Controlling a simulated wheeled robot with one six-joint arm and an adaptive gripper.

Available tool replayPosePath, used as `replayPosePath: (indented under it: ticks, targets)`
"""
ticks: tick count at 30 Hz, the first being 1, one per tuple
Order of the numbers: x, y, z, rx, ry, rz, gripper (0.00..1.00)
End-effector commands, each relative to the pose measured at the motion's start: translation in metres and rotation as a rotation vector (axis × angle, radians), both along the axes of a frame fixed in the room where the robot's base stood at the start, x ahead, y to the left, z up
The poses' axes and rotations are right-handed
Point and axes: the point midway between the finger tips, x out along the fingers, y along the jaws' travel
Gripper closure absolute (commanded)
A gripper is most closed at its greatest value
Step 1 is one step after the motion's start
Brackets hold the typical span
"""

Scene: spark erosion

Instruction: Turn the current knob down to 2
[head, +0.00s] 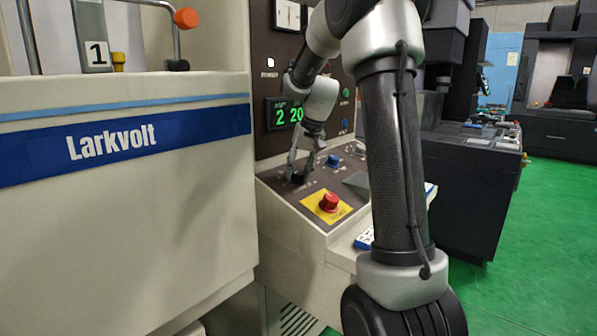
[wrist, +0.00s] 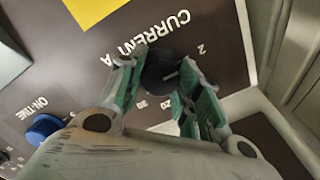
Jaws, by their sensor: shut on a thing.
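The current knob (wrist: 160,64) is round and black, on a dark sloping panel, beside the printed words "CURRENT A". The marks 2, 20 and 30 show around it in the wrist view. A short pale line is on its face, but I cannot tell exactly which mark it points at. In the head view the knob (head: 297,179) is small and partly covered by my fingers. My gripper (head: 301,167) points down and is shut on the knob, with one green-padded finger on each side. A green display (head: 285,114) above seems to read 2 and 20.
A blue knob (head: 333,160), labelled "ON-TIME" in the wrist view (wrist: 42,129), sits close by. A red button (head: 329,201) stands on a yellow plate (head: 342,213) nearer the panel's front. The cream Larkvolt tank wall (head: 130,225) is on the left. Green floor (head: 530,250) is open on the right.

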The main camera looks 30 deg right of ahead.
Motion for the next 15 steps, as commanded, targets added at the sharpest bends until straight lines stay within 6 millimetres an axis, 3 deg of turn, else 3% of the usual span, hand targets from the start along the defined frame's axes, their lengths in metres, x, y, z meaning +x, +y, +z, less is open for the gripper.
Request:
replayPosePath:
  ticks: [10,11,15]
  targets:
    - [0.0003,-0.0003,0.0008,-0.003,-0.002,0.003,0.9]
    - [0.0003,-0.0003,0.0008,-0.003,-0.002,0.003,0.64]
    - [0.0002,-0.0002,0.0005,-0.002,-0.001,0.002,0.43]
